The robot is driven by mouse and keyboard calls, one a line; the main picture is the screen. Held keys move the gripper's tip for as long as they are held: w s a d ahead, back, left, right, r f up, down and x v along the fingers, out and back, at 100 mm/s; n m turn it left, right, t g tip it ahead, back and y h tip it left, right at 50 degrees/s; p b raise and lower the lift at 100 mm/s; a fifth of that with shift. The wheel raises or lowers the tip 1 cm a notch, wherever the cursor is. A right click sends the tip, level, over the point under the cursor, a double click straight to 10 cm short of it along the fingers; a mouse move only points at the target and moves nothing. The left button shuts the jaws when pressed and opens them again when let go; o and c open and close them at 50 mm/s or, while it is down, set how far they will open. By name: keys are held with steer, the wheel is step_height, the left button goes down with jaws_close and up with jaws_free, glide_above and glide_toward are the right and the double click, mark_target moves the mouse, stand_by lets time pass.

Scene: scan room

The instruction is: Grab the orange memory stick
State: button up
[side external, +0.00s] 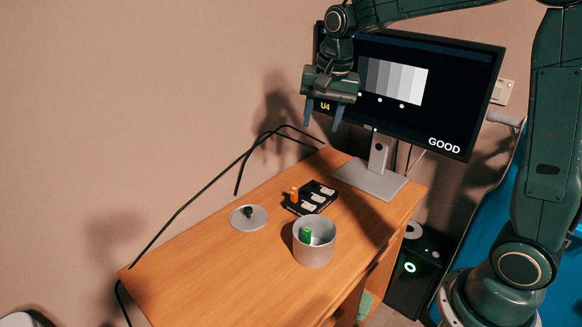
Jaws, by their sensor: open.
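A small orange memory stick (294,194) stands upright at the left end of a black holder (311,197) on the wooden table. Other pale items sit in the same holder. My gripper (322,122) is open and empty, with its fingers pointing down. It hangs well above the table, in front of the monitor, and is apart from the stick. The lower part of the orange stick is too small to make out.
A grey pot (314,252) with a green item (306,235) inside stands in front of the holder. A round lid with a dark knob (249,216) lies to its left. A monitor (440,95) stands behind on a grey stand. The table's front left is clear.

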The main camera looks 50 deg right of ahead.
steer(key=w+d+f+m+g, duration=0.1)
steer(key=w+d+f+m, duration=0.25)
steer(key=w+f, duration=0.4)
steer(key=m+g, duration=0.1)
steer(key=m, duration=0.3)
glide_above(294, 188)
step_height(294, 188, down, 8)
steer(key=shift+n, duration=0.25)
steer(key=shift+s+a+f, duration=0.1)
steer(key=shift+f, duration=4.2)
steer(key=shift+f, duration=0.1)
steer(key=shift+f, duration=2.5)
jaws_close()
